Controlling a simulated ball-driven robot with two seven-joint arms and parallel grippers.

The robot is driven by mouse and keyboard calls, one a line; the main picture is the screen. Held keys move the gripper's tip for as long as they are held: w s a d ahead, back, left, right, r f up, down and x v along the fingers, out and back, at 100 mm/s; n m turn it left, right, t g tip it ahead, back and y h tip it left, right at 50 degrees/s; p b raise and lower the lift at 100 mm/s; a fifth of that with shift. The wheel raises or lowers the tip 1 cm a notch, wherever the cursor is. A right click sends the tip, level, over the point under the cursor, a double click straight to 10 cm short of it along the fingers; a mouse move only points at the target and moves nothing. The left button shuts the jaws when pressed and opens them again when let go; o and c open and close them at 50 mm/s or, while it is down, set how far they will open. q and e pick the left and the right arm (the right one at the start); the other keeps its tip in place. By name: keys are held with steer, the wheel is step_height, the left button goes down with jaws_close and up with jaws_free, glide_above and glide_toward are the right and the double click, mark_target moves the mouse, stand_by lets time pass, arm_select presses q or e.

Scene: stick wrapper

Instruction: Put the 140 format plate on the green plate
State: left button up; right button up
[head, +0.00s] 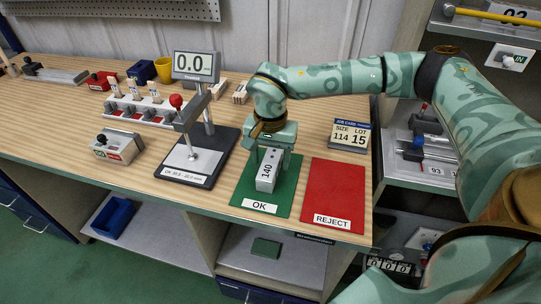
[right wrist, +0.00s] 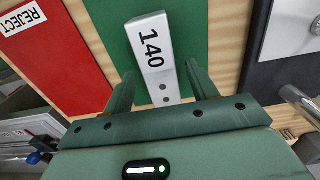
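The 140 format plate (head: 267,172) is a pale grey block with "140" on its face. It is on the green plate (head: 236,192), above the OK label, and it also shows in the right wrist view (right wrist: 153,48). My right gripper (head: 270,153) is over the far end of the block with its fingers pointing down. In the right wrist view its two fingers (right wrist: 160,70) are apart, one on each side of the block's end, with a gap visible on the left side. My left gripper is not in view.
A red REJECT plate (head: 335,190) lies right of the green plate. A job card (head: 350,134) reads size 114, lot 15. The bench's front edge is near.

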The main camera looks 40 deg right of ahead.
mark_target(271, 162)
steer(key=shift+r, duration=0.15)
step_height(271, 162, up, 12)
steer(key=p, duration=0.3)
stand_by(0.6)
